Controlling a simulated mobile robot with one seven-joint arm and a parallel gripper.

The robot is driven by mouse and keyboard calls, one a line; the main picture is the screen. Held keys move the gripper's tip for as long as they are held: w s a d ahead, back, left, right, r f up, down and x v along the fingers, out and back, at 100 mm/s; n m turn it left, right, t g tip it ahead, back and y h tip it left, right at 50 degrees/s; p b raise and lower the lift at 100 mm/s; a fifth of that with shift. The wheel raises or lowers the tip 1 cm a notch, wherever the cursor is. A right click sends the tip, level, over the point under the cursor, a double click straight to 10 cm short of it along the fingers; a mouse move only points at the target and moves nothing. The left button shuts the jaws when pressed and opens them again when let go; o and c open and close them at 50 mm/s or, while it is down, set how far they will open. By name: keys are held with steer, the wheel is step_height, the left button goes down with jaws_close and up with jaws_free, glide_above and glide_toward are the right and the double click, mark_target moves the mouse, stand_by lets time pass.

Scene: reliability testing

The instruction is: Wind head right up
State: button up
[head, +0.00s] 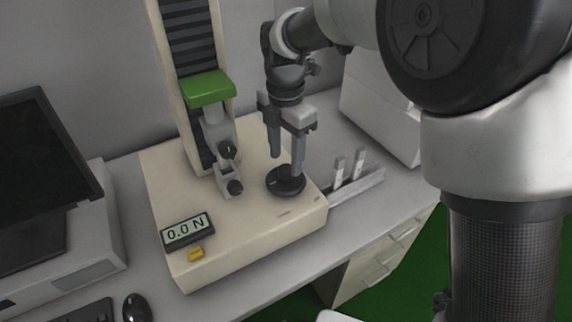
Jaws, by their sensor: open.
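The test stand's head is a green block (208,90) on the upright column (190,40), with a grey clamp (216,132) hanging under it. A lower grey clamp (229,183) stands on the cream base below, close beneath the upper one. A round black hand wheel (284,182) lies flat on the right part of the base. My gripper (286,163) points down at the wheel with its two fingers apart.
The display (187,231) reads 0.0 N, with a yellow button (195,253) below it. A rack (357,187) with light upright pieces stands to the right. A monitor (45,170) and mouse (136,308) are at left. A white box (382,115) stands behind.

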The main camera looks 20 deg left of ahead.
mark_target(286, 176)
steer(key=shift+f, duration=1.2)
steer(key=c, duration=1)
steer(key=shift+c, duration=0.2)
